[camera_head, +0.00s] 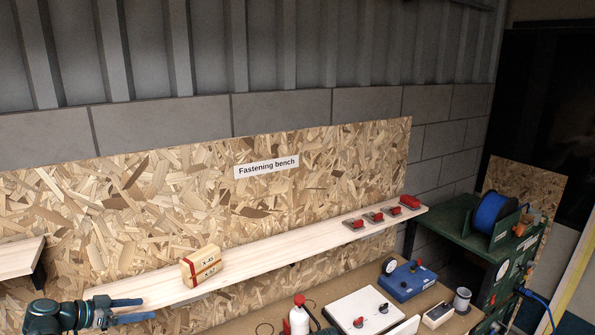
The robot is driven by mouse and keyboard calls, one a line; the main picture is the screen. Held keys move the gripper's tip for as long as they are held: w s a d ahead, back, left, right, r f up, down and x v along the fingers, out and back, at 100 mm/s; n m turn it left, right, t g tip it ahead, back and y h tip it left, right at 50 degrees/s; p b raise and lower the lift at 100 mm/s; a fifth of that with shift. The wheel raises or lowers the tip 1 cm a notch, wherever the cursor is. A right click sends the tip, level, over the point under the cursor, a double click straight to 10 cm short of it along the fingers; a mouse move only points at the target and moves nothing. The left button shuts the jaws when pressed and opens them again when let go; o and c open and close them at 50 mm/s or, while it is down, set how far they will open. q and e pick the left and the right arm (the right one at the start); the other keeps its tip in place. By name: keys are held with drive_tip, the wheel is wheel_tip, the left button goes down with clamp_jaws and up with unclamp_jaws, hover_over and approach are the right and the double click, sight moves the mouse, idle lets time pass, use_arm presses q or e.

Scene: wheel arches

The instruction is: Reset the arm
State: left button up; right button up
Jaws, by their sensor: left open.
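My left gripper (145,309) is at the lower left, in front of the left part of the pale wooden shelf (290,238). Its two blue fingers point right and stand apart, with nothing visible between them. A wooden block bundle with a red band (201,267) sits on the shelf, up and to the right of the fingers and apart from them. My right gripper cannot be made out.
Small red-topped items (374,217) and a red block (409,202) sit at the shelf's right end. Below are a white bottle (299,315), a white panel (363,309) and a blue box (409,281). A blue spool (492,212) stands on a green bench. The shelf's middle is clear.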

use_arm(q)
drive_tip(key=s+d+f+g+y+b, duration=0.15)
drive_tip(key=d+f+g+b, duration=0.25)
drive_tip(key=d+f, duration=0.6)
drive_tip(key=s+d+f+g+b, duration=0.2)
drive_tip(key=d+f+g+b, duration=0.3)
drive_tip(key=d, duration=0.9)
drive_tip(key=s+d+f+n+y+b, duration=0.3)
drive_tip(key=s+d+f+y+b, duration=0.5)
drive_tip(key=s+d+f, duration=0.5)
wheel_tip(320, 180, down, 2)
drive_tip(key=shift+s+d+b, duration=0.35)
drive_tip(key=shift+d+b, duration=0.1)
drive_tip(key=shift+d, duration=0.25)
